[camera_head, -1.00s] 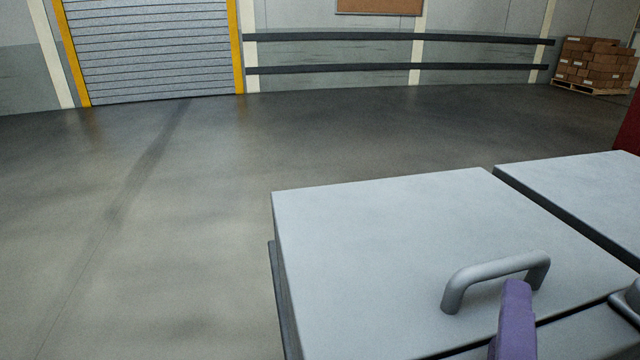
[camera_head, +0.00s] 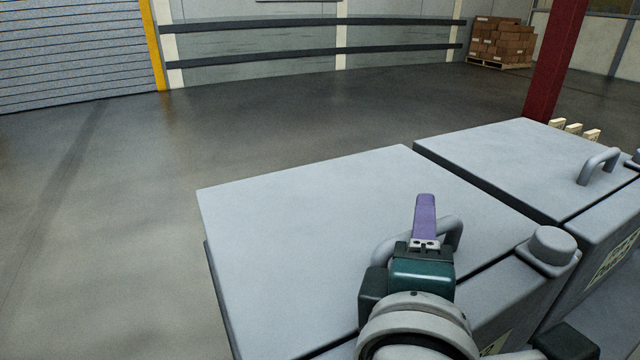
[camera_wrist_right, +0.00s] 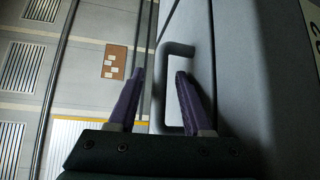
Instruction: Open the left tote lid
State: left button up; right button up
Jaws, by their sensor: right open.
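The left tote lid (camera_head: 290,210) is a flat grey panel lying shut on its tote in the head view. Its grey U-shaped handle (camera_head: 455,232) stands near the front edge, partly hidden by my right gripper (camera_head: 425,205). One purple finger shows there, reaching over the handle. In the right wrist view, my right gripper (camera_wrist_right: 161,74) is open, and the handle bar (camera_wrist_right: 161,88) appears between its two purple fingers. I cannot tell whether the fingers touch it. My left gripper is not in view.
A second closed lid (camera_head: 530,160) with its own handle (camera_head: 598,166) lies to the right. A round grey knob (camera_head: 552,245) stands at the front between the totes. A red post (camera_head: 556,60) rises behind the right tote. The floor on the left is clear.

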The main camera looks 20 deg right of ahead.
grip_shut()
dwell(1.3)
